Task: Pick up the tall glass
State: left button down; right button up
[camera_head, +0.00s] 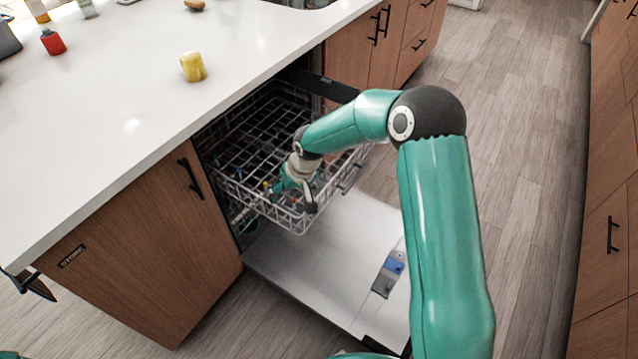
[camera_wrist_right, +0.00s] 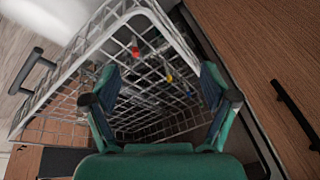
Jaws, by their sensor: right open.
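No tall glass can be made out clearly in either view. A clear glass in the wire rack (camera_head: 262,135) would be hard to tell from the wires. My right gripper (camera_head: 298,194) reaches down at the front of the pulled-out dishwasher rack, and its tips are partly hidden by the wrist and wires. In the right wrist view its two fingers (camera_wrist_right: 160,84) are spread over the rack (camera_wrist_right: 146,15) with nothing visible between them. Small red (camera_wrist_right: 135,51) and yellow (camera_wrist_right: 169,78) spots show among the wires. My left gripper is not in view.
The dishwasher door (camera_head: 320,255) lies open below the rack. On the white counter (camera_head: 110,120) stand a yellow cup-like object (camera_head: 193,67), a red-based bottle (camera_head: 52,42) and other items. Wooden cabinets (camera_head: 140,245) flank the dishwasher. Floor to the right (camera_head: 520,130) is clear.

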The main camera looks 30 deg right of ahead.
jog(key=w+d+r+m+t+h+b, duration=0.1)
jog(key=w+d+r+m+h+b, duration=0.25)
jog(key=d+r, duration=0.75)
jog(key=shift+n, duration=0.75)
jog(key=x, duration=0.4)
jog(key=d+x, duration=0.1)
jog(key=x, duration=0.3)
jog(key=b+x, duration=0.1)
jog(key=x, duration=0.4)
jog(key=shift+w+d+r, duration=0.1)
jog(key=shift+d+r, duration=0.05)
jog(key=shift+a+x, duration=0.2)
jog(key=shift+x, duration=1.1)
jog(key=shift+a+x, duration=0.2)
jog(key=shift+x, duration=1.15)
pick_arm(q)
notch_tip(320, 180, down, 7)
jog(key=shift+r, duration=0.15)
pick_arm(e)
jog(key=shift+w, duration=0.2)
jog(key=c, duration=1.3)
jog(key=shift+c, duration=0.5)
jog(key=shift+r, duration=0.15)
